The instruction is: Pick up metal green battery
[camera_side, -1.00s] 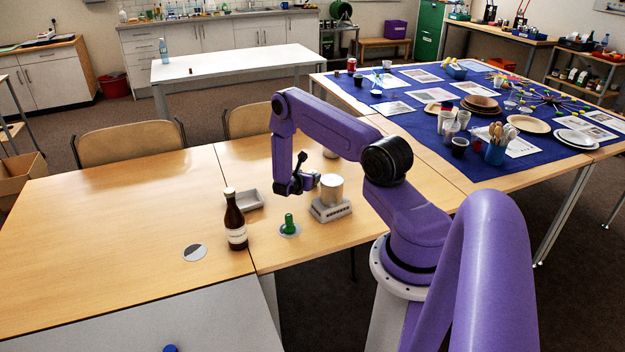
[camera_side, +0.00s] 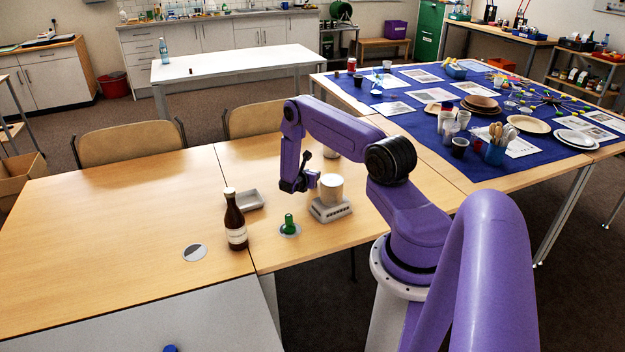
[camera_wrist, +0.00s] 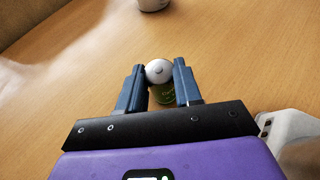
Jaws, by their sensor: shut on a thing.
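In the wrist view the battery (camera_wrist: 163,94) stands between the two blue-grey fingers of my gripper (camera_wrist: 159,78). It has a round silvery metal top and a green side with small printing. The fingers are shut on it, one on each side. The battery's lower end is hidden, and I cannot tell whether it touches the wooden table (camera_wrist: 235,55). In the side view the end of my arm is low over the table, left of the white cylinder, and the battery cannot be made out.
In the side view a white cylinder (camera_side: 331,187) stands on a grey device (camera_side: 331,211) close by. A green object (camera_side: 289,222) stands on a round disc in front. A brown bottle (camera_side: 235,222) and a grey tray (camera_side: 248,201) are at left. The left tabletop (camera_side: 100,230) is mostly clear.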

